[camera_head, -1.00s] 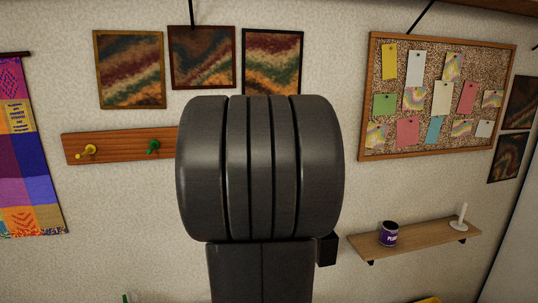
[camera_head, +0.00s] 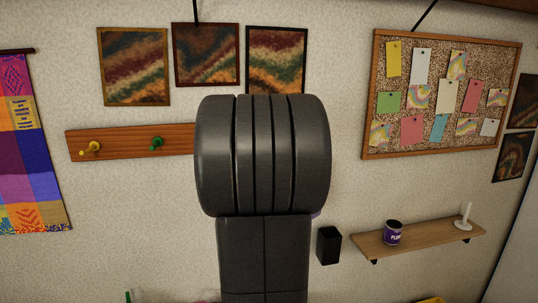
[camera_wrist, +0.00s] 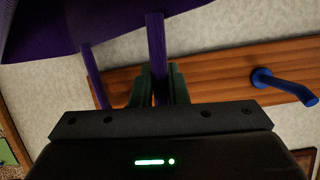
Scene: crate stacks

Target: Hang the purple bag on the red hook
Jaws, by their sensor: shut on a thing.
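The purple bag (camera_wrist: 40,25) shows dark at the upper left of the wrist view, with two straps. My gripper (camera_wrist: 160,82) is shut on one purple strap (camera_wrist: 156,45), in front of the wooden hook rail (camera_wrist: 220,75). A blue hook (camera_wrist: 285,85) sticks out of the rail to the right in the wrist view. In the head view the rail (camera_head: 118,143) carries a yellow hook (camera_head: 91,148) and a green hook (camera_head: 156,144). My arm hides the rail's right part, my gripper and most or all of the bag. The red hook shows in neither view.
Framed pictures (camera_head: 206,54) hang above the rail, and a woven hanging (camera_head: 30,150) is at the left. A cork board (camera_head: 440,150), a shelf (camera_head: 420,238) with a purple can (camera_head: 393,233), and a small black box (camera_head: 329,246) are to the right.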

